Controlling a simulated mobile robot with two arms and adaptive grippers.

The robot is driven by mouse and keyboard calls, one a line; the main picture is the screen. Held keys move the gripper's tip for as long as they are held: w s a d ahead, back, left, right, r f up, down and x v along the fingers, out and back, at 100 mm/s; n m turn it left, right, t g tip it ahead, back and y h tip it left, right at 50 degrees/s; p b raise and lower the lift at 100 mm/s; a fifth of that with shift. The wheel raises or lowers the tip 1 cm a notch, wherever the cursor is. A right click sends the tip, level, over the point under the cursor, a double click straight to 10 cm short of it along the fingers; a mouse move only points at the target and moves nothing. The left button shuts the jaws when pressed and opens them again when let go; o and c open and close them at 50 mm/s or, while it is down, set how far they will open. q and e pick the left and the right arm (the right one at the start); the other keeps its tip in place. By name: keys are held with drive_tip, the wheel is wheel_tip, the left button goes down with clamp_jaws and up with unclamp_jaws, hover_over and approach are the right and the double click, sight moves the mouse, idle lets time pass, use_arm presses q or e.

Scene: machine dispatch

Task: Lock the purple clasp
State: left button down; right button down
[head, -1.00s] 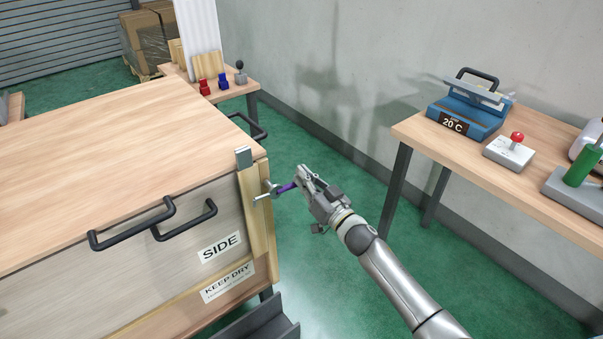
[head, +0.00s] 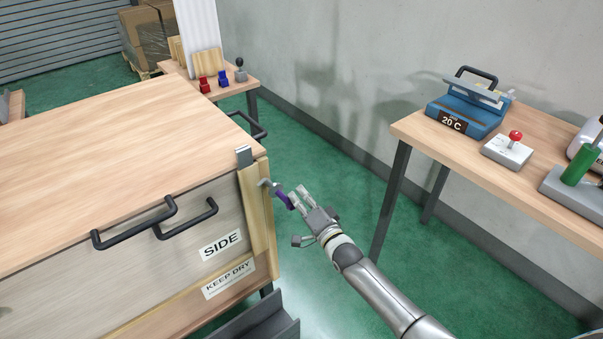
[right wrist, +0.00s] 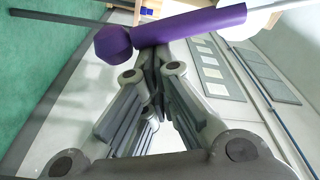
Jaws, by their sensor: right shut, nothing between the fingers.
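The purple clasp (head: 282,197) is on the corner of the wooden crate (head: 217,207). Its purple handle slants down and to the right from a metal hook piece at the corner post. My right gripper (head: 294,201) is beside the handle's outer end in the head view. In the right wrist view, the purple handle (right wrist: 195,26) lies across the top, just beyond the fingertips (right wrist: 157,52), which are together with nothing between them. I cannot tell whether they touch the handle. My left gripper is not in view.
A metal bracket (head: 244,156) sits on the crate's top corner, and black handles (head: 184,219) stick out of its side. A wooden table (head: 456,158) with a blue device (head: 466,114) stands at right. Green floor is open between them.

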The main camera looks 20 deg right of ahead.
sight(289, 205)
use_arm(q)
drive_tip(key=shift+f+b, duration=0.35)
use_arm(e)
drive_tip(key=shift+s+a+f+m+g, duration=0.15)
drive_tip(key=shift+a+f+m, duration=0.25)
drive_tip(key=shift+m, duration=0.5)
drive_tip(key=shift+s+a+f+m+g, duration=0.15)
drive_tip(key=shift+a+f+m, duration=0.3)
drive_tip(key=shift+m, duration=0.45)
drive_tip(key=shift+s+a+f+m, duration=0.25)
drive_tip(key=shift+a+m, duration=0.25)
drive_tip(key=shift+m, duration=0.4)
drive_tip(key=shift+a, duration=0.1)
drive_tip(key=shift+w, duration=0.1)
